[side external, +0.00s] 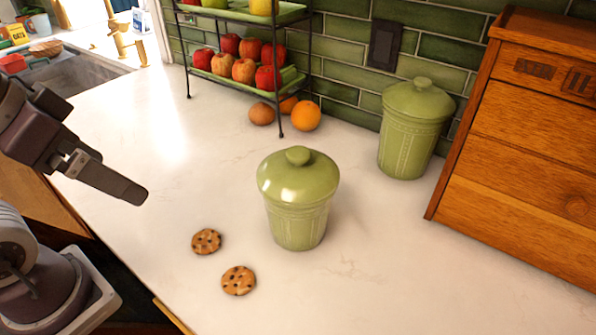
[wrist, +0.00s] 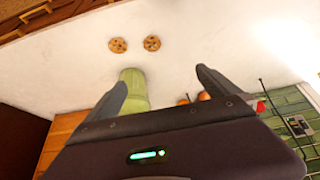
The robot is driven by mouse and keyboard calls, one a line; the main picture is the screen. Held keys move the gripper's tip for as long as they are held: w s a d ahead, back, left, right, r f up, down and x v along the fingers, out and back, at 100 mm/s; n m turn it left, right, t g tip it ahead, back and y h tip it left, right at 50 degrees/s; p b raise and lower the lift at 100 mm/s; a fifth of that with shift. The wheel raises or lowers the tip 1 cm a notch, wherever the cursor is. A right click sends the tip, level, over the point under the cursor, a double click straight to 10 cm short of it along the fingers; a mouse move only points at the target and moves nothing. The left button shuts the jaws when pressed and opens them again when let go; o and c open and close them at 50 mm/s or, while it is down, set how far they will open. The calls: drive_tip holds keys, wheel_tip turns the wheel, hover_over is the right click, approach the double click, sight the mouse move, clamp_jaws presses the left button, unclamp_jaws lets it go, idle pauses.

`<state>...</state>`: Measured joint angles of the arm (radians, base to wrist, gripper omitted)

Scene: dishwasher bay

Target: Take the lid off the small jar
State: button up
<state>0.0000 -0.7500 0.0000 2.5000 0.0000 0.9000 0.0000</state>
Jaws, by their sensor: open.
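Two green ceramic jars stand upright on the counter in the side external view. The front jar (side external: 297,228) is in the middle, with its domed, knobbed lid (side external: 298,178) on. The rear jar (side external: 408,148) is near the tiled wall, also with its lid (side external: 418,100) on. From this angle I cannot tell for sure which is smaller. My gripper (side external: 125,188) is open and empty, left of the front jar and apart from it. In the wrist view, a green jar (wrist: 133,76) shows beside the left finger, partly hidden by my gripper (wrist: 162,78).
Two cookies (side external: 206,241) (side external: 238,280) lie left of and before the front jar. A wooden cabinet (side external: 520,140) stands at right. A metal rack (side external: 309,60) with apples stands at the back, with oranges (side external: 306,116) beside it. The sink (side external: 85,75) is back left. Left-middle counter is clear.

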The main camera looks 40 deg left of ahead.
drive_tip(key=m+g, duration=0.6)
drive_tip(key=m, duration=0.2)
approach(298, 152)
drive_tip(key=f, duration=0.3)
drive_tip(key=shift+s+d+f, duration=0.1)
drive_tip(key=shift+s+f, duration=0.15)
drive_tip(key=shift+s, duration=0.05)
wheel_tip(298, 152, down, 6)
drive_tip(key=shift+w+f, duration=0.1)
drive_tip(key=shift+f, duration=0.45)
drive_tip(key=c, duration=1.8)
